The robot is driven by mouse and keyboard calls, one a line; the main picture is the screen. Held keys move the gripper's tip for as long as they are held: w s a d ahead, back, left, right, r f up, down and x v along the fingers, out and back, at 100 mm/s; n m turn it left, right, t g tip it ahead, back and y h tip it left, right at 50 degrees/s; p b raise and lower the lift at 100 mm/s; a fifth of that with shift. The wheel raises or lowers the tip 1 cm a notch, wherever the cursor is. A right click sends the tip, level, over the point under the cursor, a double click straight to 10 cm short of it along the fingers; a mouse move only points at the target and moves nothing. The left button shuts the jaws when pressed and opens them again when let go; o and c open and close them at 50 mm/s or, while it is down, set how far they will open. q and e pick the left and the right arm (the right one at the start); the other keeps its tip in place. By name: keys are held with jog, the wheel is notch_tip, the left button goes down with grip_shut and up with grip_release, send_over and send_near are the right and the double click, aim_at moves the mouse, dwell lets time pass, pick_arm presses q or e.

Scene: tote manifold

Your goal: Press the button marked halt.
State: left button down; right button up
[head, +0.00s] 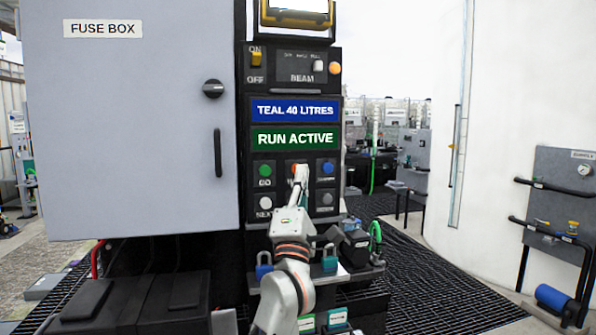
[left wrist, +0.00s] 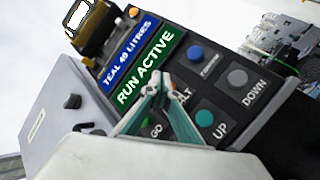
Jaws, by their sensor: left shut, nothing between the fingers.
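The dark button panel (head: 313,188) stands in front of me under a green RUN ACTIVE sign. In the left wrist view the end of a label reading "ALT" (left wrist: 183,93) shows just right of my fingertips, with a sliver of orange-red by it. The halt button itself is mostly hidden there behind the fingers. In the head view an orange-red spot (head: 299,168) shows at the top middle of the panel, above my gripper. My left gripper (head: 300,182) is shut and empty, its tips (left wrist: 152,90) in front of the halt button. I cannot tell whether they touch it.
Around it are a green GO button (head: 265,170), a white button (head: 264,203), a blue button (head: 328,168) and a grey button (head: 327,199). A grey fuse box (head: 140,130) stands left. Open grating (head: 430,285) lies right.

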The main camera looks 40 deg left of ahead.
dwell(0.4)
pick_arm(q)
jog(key=shift+w+a, duration=0.3)
jog(key=shift+a, duration=0.05)
jog(key=shift+w+a, duration=0.4)
jog(key=shift+a, duration=0.05)
dwell(1.1)
jog(key=shift+d, duration=0.1)
jog(key=shift+s+d+p, duration=0.45)
jog(key=shift+s+d, duration=0.25)
dwell(0.3)
jog(key=s+d+p, duration=0.1)
jog(key=s+d, duration=0.2)
jog(key=shift+s+d+p, duration=0.15)
jog(key=shift+d+p, duration=0.15)
jog(key=shift+d, duration=0.1)
